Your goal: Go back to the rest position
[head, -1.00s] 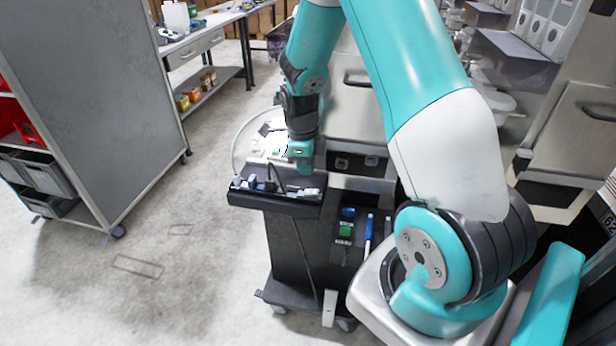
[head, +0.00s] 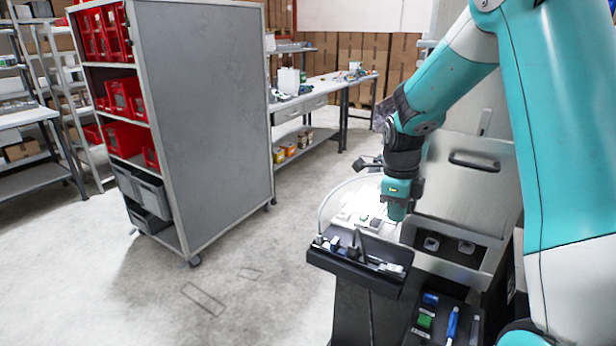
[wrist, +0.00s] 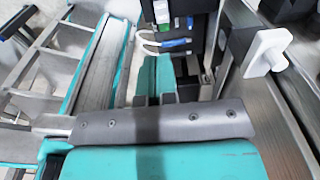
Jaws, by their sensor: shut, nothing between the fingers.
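My gripper (head: 398,208) hangs pointing down from my teal arm in the head view. It appears just behind and above a black tray (head: 345,277). It is shut with nothing held. In the wrist view, its teal fingers (wrist: 155,78) are together in the middle. The head view shows the arm still bent, with its lower part cut off at the right edge.
A steel cabinet front (head: 480,185) with a handle stands close behind the gripper. Small parts lie in the tray. Green and blue items sit below it. A grey shelf unit (head: 205,100) with red bins stands left. Floor between is clear.

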